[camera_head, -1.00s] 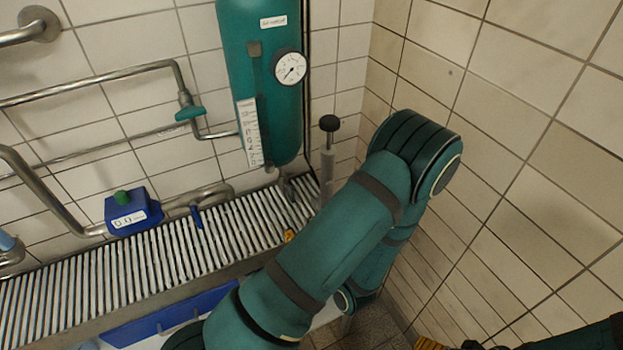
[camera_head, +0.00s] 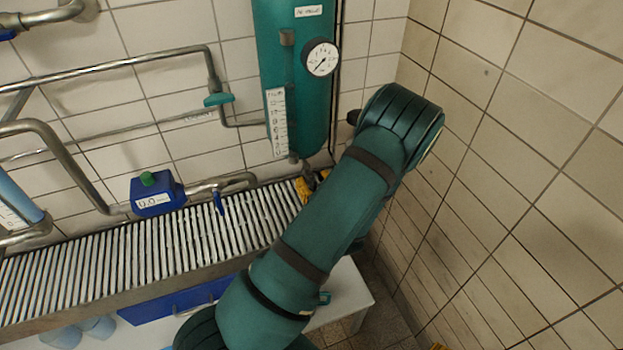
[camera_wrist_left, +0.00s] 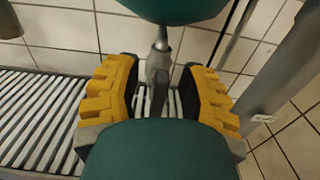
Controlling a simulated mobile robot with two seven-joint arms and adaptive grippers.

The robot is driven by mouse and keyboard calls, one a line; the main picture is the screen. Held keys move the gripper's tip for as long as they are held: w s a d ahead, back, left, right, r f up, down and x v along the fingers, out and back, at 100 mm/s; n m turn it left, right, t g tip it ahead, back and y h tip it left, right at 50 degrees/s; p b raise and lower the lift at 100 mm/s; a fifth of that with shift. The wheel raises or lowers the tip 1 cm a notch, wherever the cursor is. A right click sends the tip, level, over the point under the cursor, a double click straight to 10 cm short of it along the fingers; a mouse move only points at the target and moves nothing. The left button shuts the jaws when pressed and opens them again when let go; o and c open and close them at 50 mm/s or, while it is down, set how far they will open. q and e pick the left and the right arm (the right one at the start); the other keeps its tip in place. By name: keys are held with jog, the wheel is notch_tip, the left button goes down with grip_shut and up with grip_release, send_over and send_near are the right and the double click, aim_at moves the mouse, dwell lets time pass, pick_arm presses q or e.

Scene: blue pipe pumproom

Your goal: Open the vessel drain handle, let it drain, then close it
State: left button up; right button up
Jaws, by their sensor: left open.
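The green vessel (camera_head: 308,85) with a round gauge hangs on the wall at upper centre. Its rounded bottom (camera_wrist_left: 175,8) is at the top of the left wrist view. A metal drain stem (camera_wrist_left: 161,45) comes down from it to a grey fitting (camera_wrist_left: 157,72), which looks like the drain handle. My left gripper (camera_head: 309,186) is just below the vessel in the head view, partly hidden by my arm. In the left wrist view its yellow fingers (camera_wrist_left: 160,88) are open, one on each side of the fitting. I cannot tell whether they touch it. My right gripper shows at most as a yellow sliver (camera_head: 437,347).
A slatted metal grate (camera_head: 150,250) runs along the wall below the vessel. A blue meter box (camera_head: 157,197) and pipes (camera_head: 130,66) with a green valve handle (camera_head: 217,99) are to the left. The tiled side wall (camera_head: 510,180) is close on the right.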

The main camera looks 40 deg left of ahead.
pick_arm(q)
jog(key=shift+w+a, duration=0.2)
jog(key=shift+a, duration=0.25)
grip_shut()
